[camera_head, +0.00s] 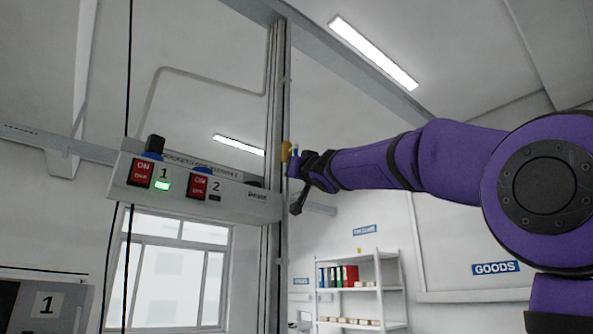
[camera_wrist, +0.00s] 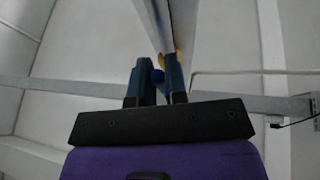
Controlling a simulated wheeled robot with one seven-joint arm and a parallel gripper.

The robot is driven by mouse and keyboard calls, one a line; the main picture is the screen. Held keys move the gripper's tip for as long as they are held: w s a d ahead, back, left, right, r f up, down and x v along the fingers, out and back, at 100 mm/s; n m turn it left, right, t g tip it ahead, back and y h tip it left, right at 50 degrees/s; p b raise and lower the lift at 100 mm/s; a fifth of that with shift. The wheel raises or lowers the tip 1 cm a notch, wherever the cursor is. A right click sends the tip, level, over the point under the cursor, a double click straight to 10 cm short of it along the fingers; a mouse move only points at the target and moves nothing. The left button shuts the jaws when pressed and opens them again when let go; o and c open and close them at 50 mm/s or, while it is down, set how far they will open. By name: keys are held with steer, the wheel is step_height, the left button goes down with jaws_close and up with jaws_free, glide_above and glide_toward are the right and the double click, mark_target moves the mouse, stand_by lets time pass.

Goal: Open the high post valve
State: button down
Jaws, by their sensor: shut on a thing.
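The high post valve (camera_head: 285,152) shows as a small yellow body on the tall grey metal post, with a blue part (camera_head: 294,160) beside it. In the wrist view, the blue part of the valve (camera_wrist: 157,76) is a rounded knob or handle end between my two fingers, and a bit of the yellow body (camera_wrist: 180,58) shows behind the right finger. My gripper (camera_wrist: 157,72) is shut on this blue part. In the head view my gripper (camera_head: 297,164) reaches the post from the right. The rest of the handle is hidden by my fingers.
A grey switch panel (camera_head: 240,202) with red switches numbered 1 and 2 is left of the post (camera_head: 273,130); a green light glows by switch 1. A shelf (camera_head: 350,290) with binders stands behind, lower right. A horizontal beam (camera_wrist: 235,86) crosses the wrist view.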

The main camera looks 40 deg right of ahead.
stand_by(0.3)
steer(key=c, duration=1.2)
jaws_free()
steer(key=shift+o, duration=0.2)
steer(key=shift+s, duration=0.1)
steer(key=v, duration=1)
steer(key=shift+s+a+f, duration=0.15)
steer(key=shift+s, duration=0.1)
steer(key=shift+f, duration=0.1)
